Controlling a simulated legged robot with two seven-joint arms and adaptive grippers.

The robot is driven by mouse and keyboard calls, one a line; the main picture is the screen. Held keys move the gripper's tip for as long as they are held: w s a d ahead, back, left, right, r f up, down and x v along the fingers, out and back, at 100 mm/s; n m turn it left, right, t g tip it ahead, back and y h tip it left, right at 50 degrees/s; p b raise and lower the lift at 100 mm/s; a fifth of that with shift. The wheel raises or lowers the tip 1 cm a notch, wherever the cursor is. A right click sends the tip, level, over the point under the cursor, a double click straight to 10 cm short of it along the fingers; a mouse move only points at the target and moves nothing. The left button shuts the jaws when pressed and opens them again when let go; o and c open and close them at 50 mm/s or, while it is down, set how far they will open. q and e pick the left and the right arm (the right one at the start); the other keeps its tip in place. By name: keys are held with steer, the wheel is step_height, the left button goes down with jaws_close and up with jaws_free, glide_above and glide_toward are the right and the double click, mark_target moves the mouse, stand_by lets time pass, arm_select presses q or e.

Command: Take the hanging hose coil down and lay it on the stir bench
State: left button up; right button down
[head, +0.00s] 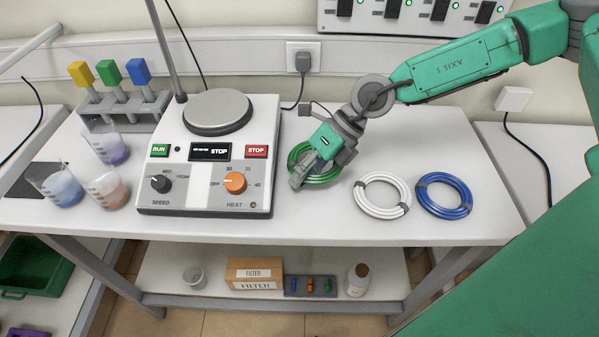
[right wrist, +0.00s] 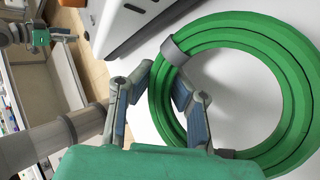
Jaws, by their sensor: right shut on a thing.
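The green hose coil (head: 324,178) is at the stir bench (head: 300,222), right of the hot plate stirrer. It fills much of the right wrist view (right wrist: 268,42), lying level over the white bench top; I cannot tell whether it touches. My right gripper (head: 302,177) is shut on the coil's near side, one finger outside the ring and one inside, as the right wrist view (right wrist: 172,92) shows. A small green and grey part at the upper left of that view looks like my left gripper (right wrist: 62,36); its jaws are too small to read.
A white coil (head: 360,205) and a blue coil (head: 443,208) lie right of the green one. The stirrer (head: 210,190) stands close on its left. The bench behind the white and blue coils is clear.

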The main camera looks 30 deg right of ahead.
steer(key=shift+a, duration=0.25)
steer(key=c, duration=1.5)
jaws_free()
steer(key=shift+a, duration=0.2)
steer(key=o, duration=0.6)
steer(key=shift+d, duration=0.2)
arm_select(q)
steer(key=shift+a, duration=0.15)
arm_select(e)
steer(key=shift+d, duration=0.1)
steer(key=shift+f, duration=0.1)
steer(key=shift+r+p, duration=3.55)
steer(key=shift+r, duration=0.1)
arm_select(q)
step_height(320, 180, up, 7)
steer(key=shift+f, duration=0.1)
arm_select(e)
steer(key=shift+s+f, duration=0.1)
